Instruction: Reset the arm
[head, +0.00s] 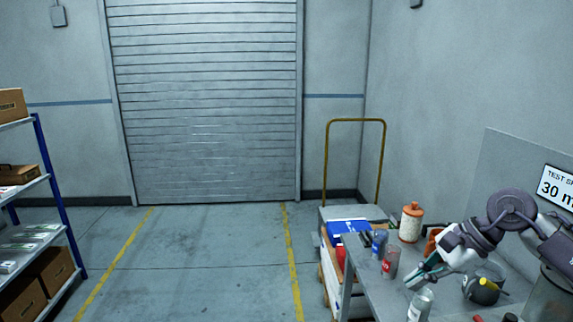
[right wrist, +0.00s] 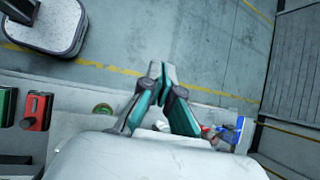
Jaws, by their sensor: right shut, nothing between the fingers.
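My right arm comes in from the right in the head view. Its gripper (head: 412,284) hangs over the grey workbench (head: 362,272), among the items on it. In the right wrist view, the teal-and-grey fingers of the right gripper (right wrist: 157,72) meet at their tips with nothing between them. My left gripper is in neither view.
On the bench are a red can (head: 390,262), a blue can (head: 378,243), a silver can (head: 420,304), an orange-and-white canister (head: 411,222) and a black-and-yellow item (head: 484,291). A trolley (head: 326,160) stands behind. Shelves (head: 28,187) are left; the middle floor is clear.

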